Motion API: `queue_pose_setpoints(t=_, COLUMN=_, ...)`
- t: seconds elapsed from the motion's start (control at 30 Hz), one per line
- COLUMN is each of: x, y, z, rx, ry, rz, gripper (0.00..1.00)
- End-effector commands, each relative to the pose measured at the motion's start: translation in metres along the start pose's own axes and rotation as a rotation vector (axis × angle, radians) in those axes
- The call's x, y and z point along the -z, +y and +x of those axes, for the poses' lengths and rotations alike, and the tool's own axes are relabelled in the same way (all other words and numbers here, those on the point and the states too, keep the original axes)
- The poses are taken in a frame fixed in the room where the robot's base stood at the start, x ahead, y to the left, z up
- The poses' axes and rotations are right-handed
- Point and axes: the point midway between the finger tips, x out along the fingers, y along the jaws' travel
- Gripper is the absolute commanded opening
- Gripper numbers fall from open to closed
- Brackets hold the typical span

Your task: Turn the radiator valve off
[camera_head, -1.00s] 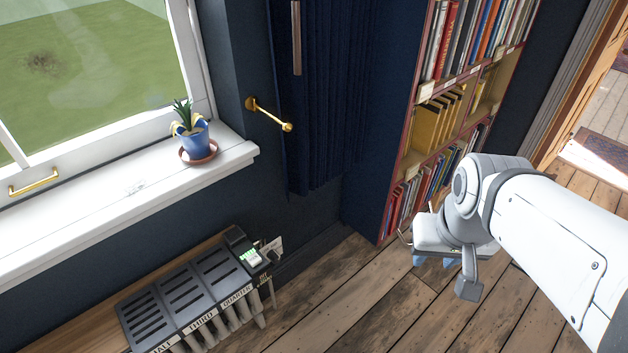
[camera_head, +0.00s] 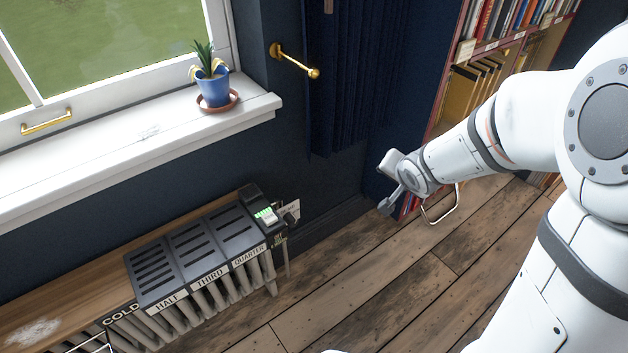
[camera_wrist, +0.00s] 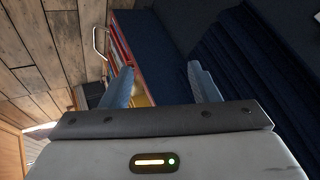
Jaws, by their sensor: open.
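The radiator (camera_head: 205,300) stands under the window at lower left in the head view, with slotted dark panels on top and labels reading COLD, HALF, THIRD and QUARTER. A dark knob-like part (camera_head: 291,219), which looks like the valve, sits at its right end beside a box with green lights (camera_head: 265,215). A thin pipe runs down below it. My gripper (camera_wrist: 163,85) is open and empty, its two blue fingers apart in the wrist view. In the head view it is right of the radiator, near the bookshelf and apart from the valve. The wrist view does not show the radiator.
A potted plant (camera_head: 213,85) stands on the white windowsill (camera_head: 150,140) above the radiator. A brass holdback (camera_head: 295,61) and dark curtain (camera_head: 350,90) are on the wall. A bookshelf (camera_head: 465,50) stands behind my arm. The wooden floor (camera_head: 370,290) in front is clear.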

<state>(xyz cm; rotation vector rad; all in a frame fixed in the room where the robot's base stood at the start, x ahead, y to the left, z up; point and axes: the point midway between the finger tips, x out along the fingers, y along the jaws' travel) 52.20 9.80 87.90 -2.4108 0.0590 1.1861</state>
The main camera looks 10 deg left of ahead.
Motion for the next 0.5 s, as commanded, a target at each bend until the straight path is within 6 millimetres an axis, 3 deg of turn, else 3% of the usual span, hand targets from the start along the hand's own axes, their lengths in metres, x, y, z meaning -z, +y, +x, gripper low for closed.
queue_pose_setpoints(t=0.03, x=-0.005, y=0.003, z=0.04, rx=0.015, ry=0.064, rz=0.079, gripper=0.55)
queue_pose_setpoints(t=0.2, x=-0.04, y=-0.031, z=0.13, rx=0.243, ry=0.09, rz=0.273, gripper=0.55)
queue_pose_setpoints(t=0.37, x=-0.094, y=-0.057, z=0.201, rx=0.475, ry=0.035, rz=0.477, gripper=0.55)
queue_pose_setpoints(t=0.5, x=-0.153, y=-0.071, z=0.249, rx=0.67, ry=-0.078, rz=0.673, gripper=0.55)
